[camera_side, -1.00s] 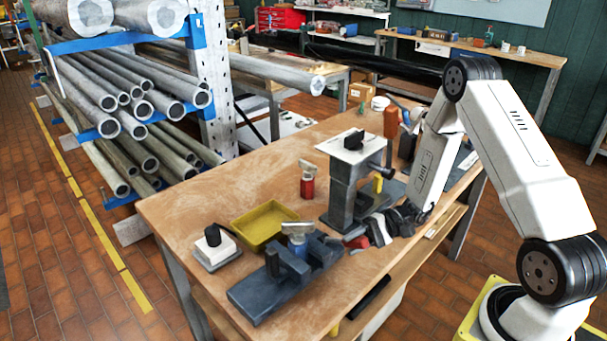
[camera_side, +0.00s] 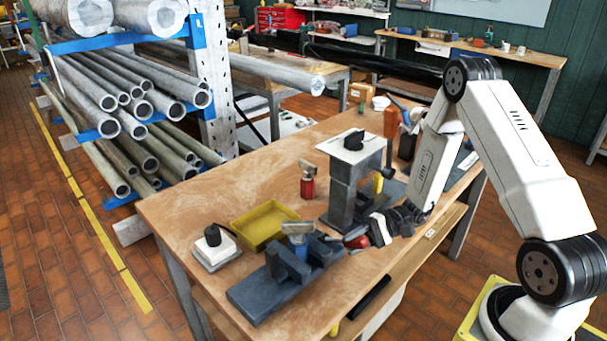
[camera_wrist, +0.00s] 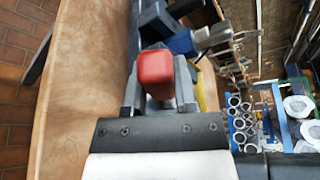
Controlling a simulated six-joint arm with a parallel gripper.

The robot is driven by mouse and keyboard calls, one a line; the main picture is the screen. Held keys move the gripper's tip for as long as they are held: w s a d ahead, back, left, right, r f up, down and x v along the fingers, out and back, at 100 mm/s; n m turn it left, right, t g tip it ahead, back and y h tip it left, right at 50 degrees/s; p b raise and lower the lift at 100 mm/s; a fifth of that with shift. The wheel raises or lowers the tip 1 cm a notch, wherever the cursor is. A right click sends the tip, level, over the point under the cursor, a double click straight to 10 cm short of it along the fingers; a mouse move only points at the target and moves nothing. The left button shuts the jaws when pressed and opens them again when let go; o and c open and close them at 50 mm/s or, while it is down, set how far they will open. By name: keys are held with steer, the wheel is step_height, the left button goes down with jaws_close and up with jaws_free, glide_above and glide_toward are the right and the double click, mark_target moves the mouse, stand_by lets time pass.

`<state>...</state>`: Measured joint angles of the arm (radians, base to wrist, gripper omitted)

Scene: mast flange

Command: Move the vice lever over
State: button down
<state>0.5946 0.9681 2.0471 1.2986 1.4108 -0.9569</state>
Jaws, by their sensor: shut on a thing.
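The blue-grey vice (camera_side: 262,296) lies on the near end of the wooden workbench. Its lever has a red handle (camera_side: 357,241) at the vice's right end, and this handle shows large in the wrist view (camera_wrist: 155,72). My gripper (camera_side: 370,234) comes in low from the right and is shut on the red lever handle. The lever's joint with the vice is mostly hidden.
A dark grey stand (camera_side: 342,200) with a plate on top rises close behind my gripper. A yellow tray (camera_side: 262,236), a red bottle-like torch (camera_side: 307,185) and a white block with a black knob (camera_side: 212,250) stand on the workbench (camera_side: 185,206). Its front edge is near my gripper.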

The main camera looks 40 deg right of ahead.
stand_by(0.4)
steer(key=shift+w+r+m+g+h, duration=0.3)
steer(key=shift+w+r+m+g, duration=0.4)
steer(key=shift+w+r+m, duration=0.35)
steer(key=shift+s+r, duration=0.1)
steer(key=shift+s, duration=0.05)
steer(key=shift+c, duration=2)
jaws_free()
steer(key=shift+d, duration=0.1)
steer(key=v, duration=0.7)
steer(key=shift+s+d, duration=0.2)
steer(key=shift+d, duration=0.1)
